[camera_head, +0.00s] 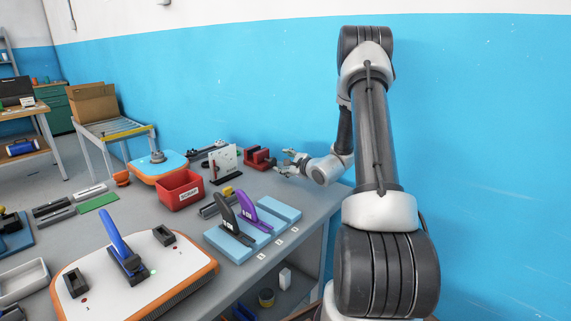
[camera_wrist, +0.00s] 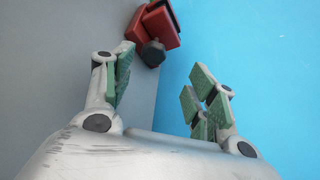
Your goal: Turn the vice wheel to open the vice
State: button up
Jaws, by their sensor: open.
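A red vice (camera_head: 259,159) stands at the far end of the grey table, near the blue wall. In the wrist view the red vice (camera_wrist: 160,20) is at the top, with a dark wheel (camera_wrist: 153,53) on its near side. My gripper (camera_head: 286,162) is just right of the vice in the head view. In the wrist view my gripper (camera_wrist: 161,85) has its green-padded fingers spread wide and nothing between them. The wheel lies ahead of the fingertips, nearer the left finger, and appears apart from them. The vice jaws cannot be made out clearly.
A white upright panel (camera_head: 223,160) stands left of the vice. A red bin (camera_head: 179,190), blue pads (camera_head: 237,241) with black and purple-handled tools, and an orange-edged board (camera_head: 190,268) lie nearer on the table (camera_head: 150,222). The blue wall (camera_head: 250,80) is close behind.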

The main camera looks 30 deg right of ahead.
jog(key=shift+s, duration=0.1)
jog(key=v, duration=1.1)
jog(key=shift+s, duration=0.4)
jog(key=shift+d+r, duration=0.1)
